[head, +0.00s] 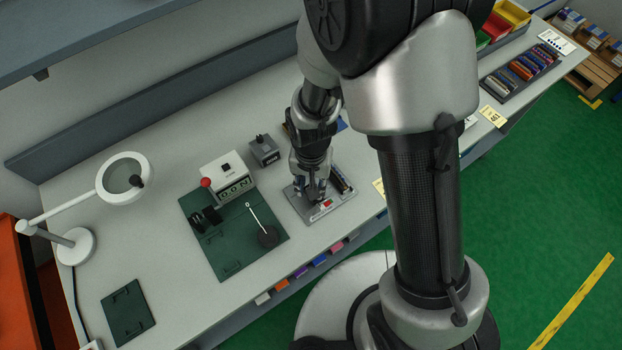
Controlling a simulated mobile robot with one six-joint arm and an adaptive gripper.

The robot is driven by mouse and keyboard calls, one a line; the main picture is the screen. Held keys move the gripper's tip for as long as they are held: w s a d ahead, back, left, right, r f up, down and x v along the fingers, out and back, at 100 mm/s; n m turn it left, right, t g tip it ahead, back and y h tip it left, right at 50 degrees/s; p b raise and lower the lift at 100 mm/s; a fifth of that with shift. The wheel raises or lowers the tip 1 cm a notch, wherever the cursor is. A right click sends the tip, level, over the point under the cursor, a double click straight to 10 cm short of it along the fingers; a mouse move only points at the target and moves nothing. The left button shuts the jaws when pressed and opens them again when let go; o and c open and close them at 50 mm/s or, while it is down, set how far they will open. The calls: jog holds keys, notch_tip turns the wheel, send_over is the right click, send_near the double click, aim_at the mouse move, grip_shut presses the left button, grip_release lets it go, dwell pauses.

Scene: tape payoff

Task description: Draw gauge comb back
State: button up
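My gripper (315,196) points down at a small grey fixture plate (302,210) on the workbench. The plate carries a red piece (326,203) in front of the fingers and a dark bar (341,180) along its right side. I cannot make out which part is the gauge comb; it is too small or hidden behind my gripper. The fingers are low over the plate, and I cannot tell whether they touch anything or are closed.
Left of the plate lies a green mat (228,262) with a white device (229,173) with a red knob at its back. A small grey box (265,150) stands behind. A magnifier lamp (124,178) stands far left. A dark tray of coloured items (520,72) lies far right.

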notch_tip(320, 180, up, 12)
dwell(0.4)
dwell(0.4)
jog(key=s+d+r+n+t+b, duration=0.2)
jog(key=s+d+r+t+b, duration=0.1)
jog(key=s+d+r, duration=0.8)
notch_tip(320, 180, up, 3)
jog(key=d+t, duration=0.1)
jog(key=d, duration=0.1)
jog(key=shift+s+d+t, duration=0.3)
jog(key=shift+s+d, duration=0.05)
jog(key=shift+d, duration=0.05)
